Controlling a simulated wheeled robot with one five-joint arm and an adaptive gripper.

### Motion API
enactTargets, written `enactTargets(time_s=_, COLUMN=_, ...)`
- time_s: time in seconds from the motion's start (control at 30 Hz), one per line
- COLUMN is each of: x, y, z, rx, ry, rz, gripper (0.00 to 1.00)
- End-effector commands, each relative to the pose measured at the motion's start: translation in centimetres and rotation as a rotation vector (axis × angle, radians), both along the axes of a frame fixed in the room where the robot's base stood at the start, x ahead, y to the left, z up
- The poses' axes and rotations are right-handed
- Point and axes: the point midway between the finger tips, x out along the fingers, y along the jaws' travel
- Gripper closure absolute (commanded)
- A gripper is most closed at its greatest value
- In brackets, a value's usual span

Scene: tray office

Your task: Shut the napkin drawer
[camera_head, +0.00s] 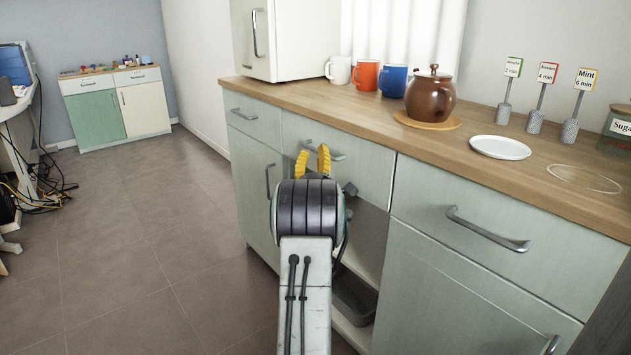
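No drawer in view carries a label I can read as napkins, so I cannot tell which is the napkin drawer. The near counter has a left drawer (252,116), a middle drawer (362,178) and a right drawer (480,255), each with a metal handle. All three fronts look flush with the cabinet. My gripper (313,158) has two yellow fingers with a gap between them, open and seemingly empty. It appears in front of the middle drawer, near the left end of its handle (322,150). Whether it touches is unclear. My arm hides part of the middle drawer.
An open compartment with a dark bin (354,296) lies under the middle drawer. Mugs, a brown teapot (430,97) and a white plate (500,147) stand on the counter (470,180). A small cabinet (115,108) stands far back.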

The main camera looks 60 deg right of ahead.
Motion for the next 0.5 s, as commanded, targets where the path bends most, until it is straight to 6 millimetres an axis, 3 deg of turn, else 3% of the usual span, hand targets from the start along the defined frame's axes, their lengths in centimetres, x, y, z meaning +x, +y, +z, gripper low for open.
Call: enactTargets(time_s=0.5, x=-3.2, y=5.8, z=-2.9, rx=0.002, ry=0.001, rz=-0.001, gripper=0.71)
